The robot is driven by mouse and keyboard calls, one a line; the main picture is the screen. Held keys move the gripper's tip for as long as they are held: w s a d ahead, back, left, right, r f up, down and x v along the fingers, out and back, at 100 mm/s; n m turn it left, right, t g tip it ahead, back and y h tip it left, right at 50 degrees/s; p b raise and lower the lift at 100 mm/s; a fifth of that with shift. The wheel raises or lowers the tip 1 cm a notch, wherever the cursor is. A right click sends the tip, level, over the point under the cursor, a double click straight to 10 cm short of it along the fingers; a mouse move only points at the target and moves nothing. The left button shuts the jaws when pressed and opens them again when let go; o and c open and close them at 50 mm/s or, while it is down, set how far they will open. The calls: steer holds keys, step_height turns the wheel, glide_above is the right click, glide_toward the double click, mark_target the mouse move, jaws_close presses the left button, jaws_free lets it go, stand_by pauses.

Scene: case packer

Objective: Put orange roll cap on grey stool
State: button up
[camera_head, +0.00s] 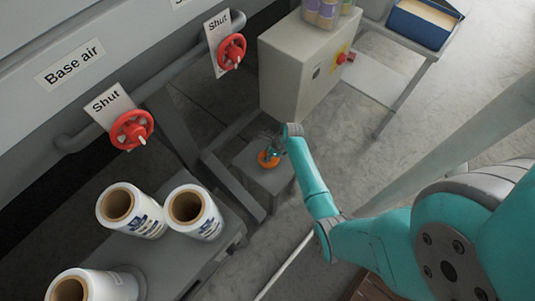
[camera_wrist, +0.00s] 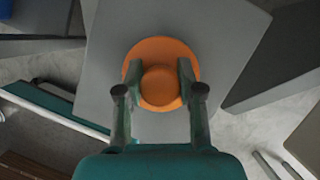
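The orange roll cap (camera_wrist: 160,48) is a round disc with a raised knob in its middle. In the wrist view my gripper (camera_wrist: 160,80) has one finger on each side of the knob, close against it. The cap is over the flat top of the grey stool (camera_wrist: 112,30). In the head view the cap (camera_head: 268,159) shows at the top of the stool (camera_head: 262,182), below my gripper (camera_head: 277,150). I cannot tell whether the cap's underside touches the stool.
Several white film rolls (camera_head: 147,221) stand on a grey bench at the lower left. Red valve wheels (camera_head: 132,130) line the machine beside the stool. A beige control box (camera_head: 306,75) stands behind it. A blue tray (camera_head: 421,27) is at the upper right. Floor right of the stool is clear.

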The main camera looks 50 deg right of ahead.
steer(key=o, duration=0.4)
steer(key=shift+o, duration=0.2)
steer(key=v, duration=1.2)
steer(key=s+a+n+t+h, duration=0.3)
steer(key=s+a+n+t, duration=0.1)
steer(key=s+a+n, duration=1.1)
steer(key=s+a+r+n+t, duration=0.2)
steer(key=s+r+n, duration=0.2)
steer(key=r, duration=0.5)
steer(key=s+a+r+n+t, duration=0.2)
steer(key=s+r+n, duration=0.3)
steer(key=r, duration=0.4)
steer(key=s+a+r+n+t, duration=0.3)
steer(key=r+n, duration=0.3)
steer(key=r, duration=0.3)
steer(key=shift+s+a+r+y, duration=0.3)
steer(key=shift+s+a+y, duration=0.1)
steer(key=shift+s+a, duration=0.35)
